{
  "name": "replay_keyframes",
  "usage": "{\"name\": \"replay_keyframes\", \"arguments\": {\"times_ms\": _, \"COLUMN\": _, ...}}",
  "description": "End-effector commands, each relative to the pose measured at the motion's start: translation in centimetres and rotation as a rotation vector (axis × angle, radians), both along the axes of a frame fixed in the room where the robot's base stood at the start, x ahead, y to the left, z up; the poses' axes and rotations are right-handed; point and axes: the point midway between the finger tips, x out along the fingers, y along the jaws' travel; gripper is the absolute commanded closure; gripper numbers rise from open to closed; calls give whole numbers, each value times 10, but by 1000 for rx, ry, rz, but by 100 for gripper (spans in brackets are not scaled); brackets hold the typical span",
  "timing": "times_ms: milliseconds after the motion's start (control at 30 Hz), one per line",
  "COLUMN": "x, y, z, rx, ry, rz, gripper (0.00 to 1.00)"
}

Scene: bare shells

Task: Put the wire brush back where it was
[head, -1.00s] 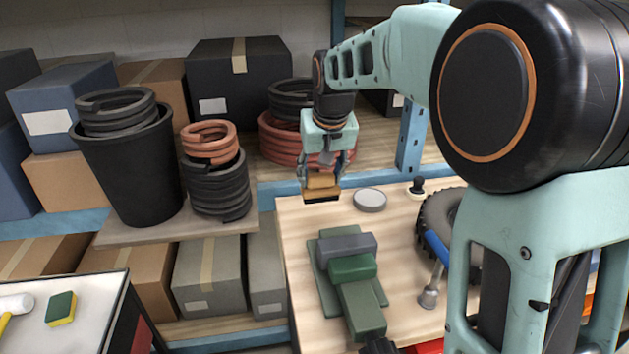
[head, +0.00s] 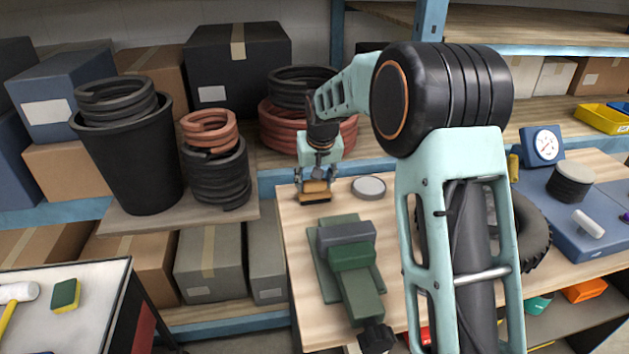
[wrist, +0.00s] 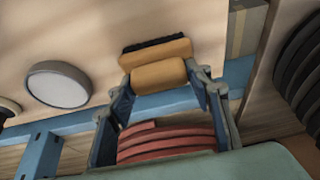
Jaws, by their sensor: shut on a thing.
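The wire brush (head: 314,187) has a tan wooden body and a dark bristle strip. My gripper (head: 316,178) is shut on it, over the far left corner of the wooden workbench (head: 300,232). The bristles face the bench in the head view; I cannot tell whether they touch it. In the wrist view the tan body (wrist: 158,74) sits between the two fingers (wrist: 160,88), with the dark bristles beyond it.
A round grey-lidded disc (head: 369,187) lies just right of the brush. A green vise (head: 350,262) stands nearer on the bench. Shelves behind hold boxes and coiled hoses (head: 300,130). A black bin (head: 130,155) stands left. My arm hides part of the tyre (head: 532,232).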

Motion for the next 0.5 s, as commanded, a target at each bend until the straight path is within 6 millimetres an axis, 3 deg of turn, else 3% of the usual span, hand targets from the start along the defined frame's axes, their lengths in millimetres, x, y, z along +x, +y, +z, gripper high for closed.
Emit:
{"name": "replay_keyframes", "arguments": {"times_ms": 300, "x": 0, "y": 0, "z": -3, "rx": 0, "ry": -2, "rz": 0, "gripper": 76}}
{"name": "replay_keyframes", "arguments": {"times_ms": 333, "x": 0, "y": 0, "z": -3, "rx": 0, "ry": -2, "rz": 0, "gripper": 53}}
{"name": "replay_keyframes", "arguments": {"times_ms": 500, "x": 0, "y": 0, "z": -2, "rx": 0, "ry": -1, "rz": 0, "gripper": 36}}
